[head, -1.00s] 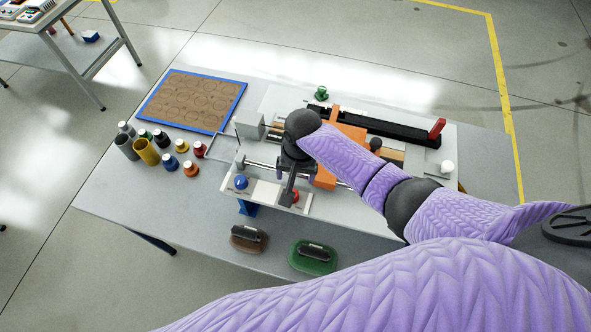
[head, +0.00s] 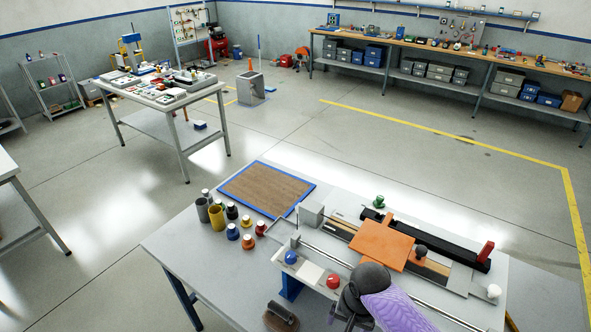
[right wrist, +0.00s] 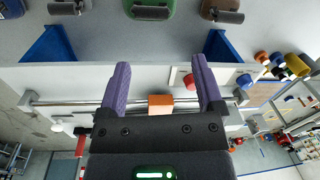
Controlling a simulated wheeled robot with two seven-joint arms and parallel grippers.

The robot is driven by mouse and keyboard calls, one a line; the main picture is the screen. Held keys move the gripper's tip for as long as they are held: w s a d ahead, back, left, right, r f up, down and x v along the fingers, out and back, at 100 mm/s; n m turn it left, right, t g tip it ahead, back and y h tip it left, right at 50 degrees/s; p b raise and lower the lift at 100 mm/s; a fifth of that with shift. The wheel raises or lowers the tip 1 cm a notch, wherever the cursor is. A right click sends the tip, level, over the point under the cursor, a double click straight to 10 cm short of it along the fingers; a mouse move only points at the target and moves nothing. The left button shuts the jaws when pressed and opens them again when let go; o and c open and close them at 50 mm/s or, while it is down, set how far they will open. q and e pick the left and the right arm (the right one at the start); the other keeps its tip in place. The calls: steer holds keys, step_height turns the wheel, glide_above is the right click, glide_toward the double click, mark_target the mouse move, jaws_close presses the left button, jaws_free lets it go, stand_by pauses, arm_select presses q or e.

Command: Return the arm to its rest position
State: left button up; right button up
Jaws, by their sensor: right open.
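My right arm enters the head view at the bottom, with a purple sleeve and a dark wrist joint. My right gripper (head: 348,322) is partly cut off by the lower edge, in front of the test fixture. In the right wrist view its two purple fingers (right wrist: 160,62) stand wide apart with nothing gripped between them. The fixture carries an orange plate (head: 382,246), a black bar (head: 425,240) with a red handle (head: 486,252), a blue button (head: 291,257) and a red button (head: 333,281). My left gripper is out of view.
The grey table (head: 185,265) also holds a blue-framed brown board (head: 266,188) and several small colored containers (head: 217,216). A brown block with a dark handle (head: 281,317) lies at the front. Another table (head: 160,116) stands behind left; open floor lies beyond.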

steer(key=s+a+r+n+t+y, duration=0.15)
steer(key=s+n, duration=0.25)
steer(key=s, duration=0.4)
steer(key=s+d+r+n+t+h, duration=0.2)
steer(key=s+d+r, duration=0.4)
steer(key=s+r, duration=0.15)
step_height(320, 180, down, 37)
steer(key=s+g+b, duration=0.2)
steer(key=b, duration=1.8)
arm_select(q)
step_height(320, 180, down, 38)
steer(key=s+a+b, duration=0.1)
steer(key=b, duration=1.7)
arm_select(e)
steer(key=s+d+f, duration=0.1)
steer(key=s+f, duration=0.4)
steer(key=f, duration=0.5)
steer(key=s+d+f+g, duration=0.1)
steer(key=s+f, duration=0.4)
steer(key=f, duration=0.5)
steer(key=s+d+f+n, duration=0.1)
steer(key=s+f, duration=0.3)
steer(key=f, duration=0.6)
steer(key=shift+s+f, duration=0.3)
steer(key=shift+s, duration=0.1)
